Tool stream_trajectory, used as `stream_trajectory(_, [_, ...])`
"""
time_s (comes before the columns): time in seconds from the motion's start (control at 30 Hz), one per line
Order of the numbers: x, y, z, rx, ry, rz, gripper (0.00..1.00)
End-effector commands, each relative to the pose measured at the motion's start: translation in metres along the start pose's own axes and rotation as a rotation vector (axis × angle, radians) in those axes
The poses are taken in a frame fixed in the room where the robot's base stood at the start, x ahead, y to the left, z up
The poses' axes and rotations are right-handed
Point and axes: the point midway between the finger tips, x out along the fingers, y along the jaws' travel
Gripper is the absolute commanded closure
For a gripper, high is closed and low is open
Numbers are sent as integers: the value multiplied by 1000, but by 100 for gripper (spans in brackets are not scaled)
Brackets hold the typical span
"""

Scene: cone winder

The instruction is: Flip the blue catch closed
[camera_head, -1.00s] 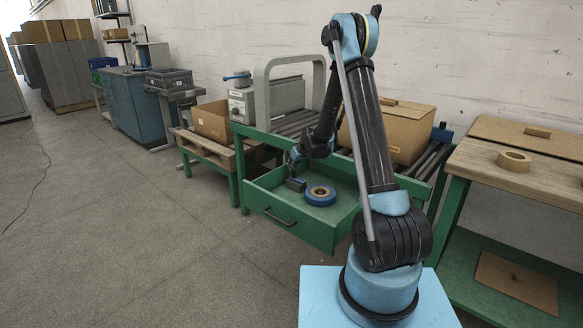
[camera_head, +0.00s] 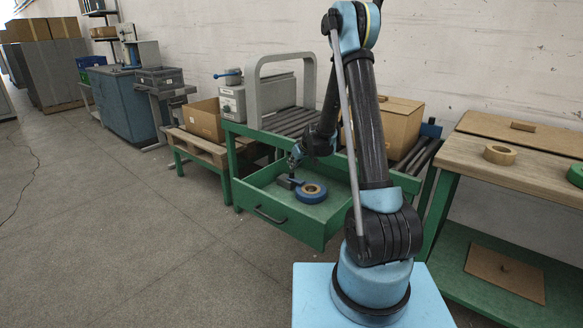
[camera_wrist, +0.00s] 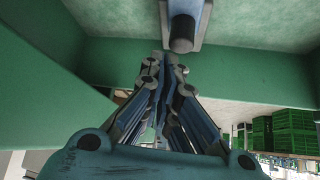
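A blue lever handle (camera_head: 228,74) stands out to the left from a grey box (camera_head: 232,103) at the left end of the bench; it may be the catch. My gripper (camera_head: 292,168) points down into the open green drawer (camera_head: 285,224), beside a dark block (camera_head: 289,183). In the wrist view, my gripper's fingers (camera_wrist: 166,62) lie together with nothing seen between them. Just beyond their tips is a blue-grey part with a dark round end (camera_wrist: 183,32), close to green surfaces. I cannot tell whether the tips touch it or whether it is the catch.
A blue tape roll (camera_head: 311,193) lies in the drawer, right of my gripper. A grey arch frame (camera_head: 254,90) rises over the rollers. A cardboard box (camera_head: 398,122) stands behind my arm. A wooden table (camera_head: 520,171) is at the right. The floor at left is clear.

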Motion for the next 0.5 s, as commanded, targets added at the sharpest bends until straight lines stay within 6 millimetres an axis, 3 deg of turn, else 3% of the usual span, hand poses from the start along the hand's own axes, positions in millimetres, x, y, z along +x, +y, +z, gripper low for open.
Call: stream_trajectory(0.5, [-62,4,-8,-1,1,-2,100])
